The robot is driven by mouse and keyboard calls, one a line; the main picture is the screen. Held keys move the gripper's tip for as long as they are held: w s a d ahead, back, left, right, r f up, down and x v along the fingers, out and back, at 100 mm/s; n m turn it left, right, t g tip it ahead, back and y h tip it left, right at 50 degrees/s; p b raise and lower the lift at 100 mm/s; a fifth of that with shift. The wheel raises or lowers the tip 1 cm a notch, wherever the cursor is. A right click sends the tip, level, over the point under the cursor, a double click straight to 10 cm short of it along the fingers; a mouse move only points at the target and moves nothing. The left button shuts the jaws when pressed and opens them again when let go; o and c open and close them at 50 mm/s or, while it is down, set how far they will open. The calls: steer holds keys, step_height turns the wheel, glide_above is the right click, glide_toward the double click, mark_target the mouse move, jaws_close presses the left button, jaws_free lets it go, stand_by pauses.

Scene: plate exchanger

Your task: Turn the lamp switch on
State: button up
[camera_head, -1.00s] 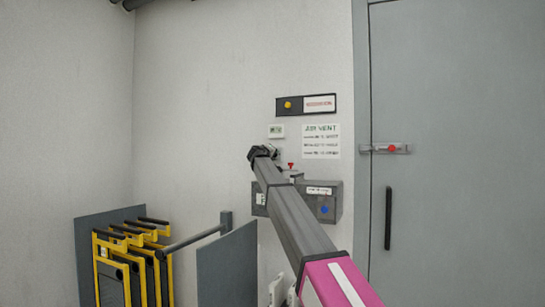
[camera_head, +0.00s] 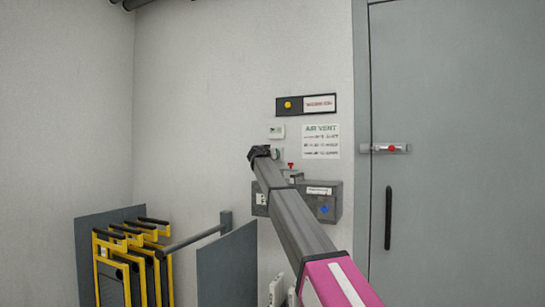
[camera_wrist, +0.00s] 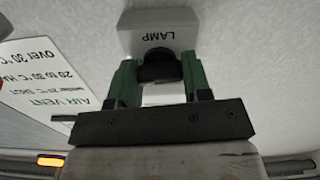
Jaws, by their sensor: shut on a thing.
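The lamp switch is a pale box (camera_wrist: 160,25) with the word LAMP, upside down in the wrist view, and a dark round knob (camera_wrist: 158,66). My gripper (camera_wrist: 160,78) has its green fingers on either side of the knob and is shut on it. In the head view my gripper (camera_head: 276,153) is at the wall, left of the air vent sign. There my arm hides most of the lamp switch. Whether the lamp is lit does not show.
The AIR VENT sign (camera_head: 321,142) is close to the right of my gripper. A small display (camera_head: 276,131) is just above it. A grey box with a blue button (camera_head: 324,210) is below right. Yellow frames (camera_head: 110,265) stand lower left. A grey door (camera_head: 460,200) is at right.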

steer(key=shift+m, duration=0.6)
steer(key=o, duration=0.9)
steer(key=shift+s, duration=0.1)
steer(key=v, duration=1)
steer(key=shift+s+a, duration=0.15)
steer(key=shift+s, duration=0.15)
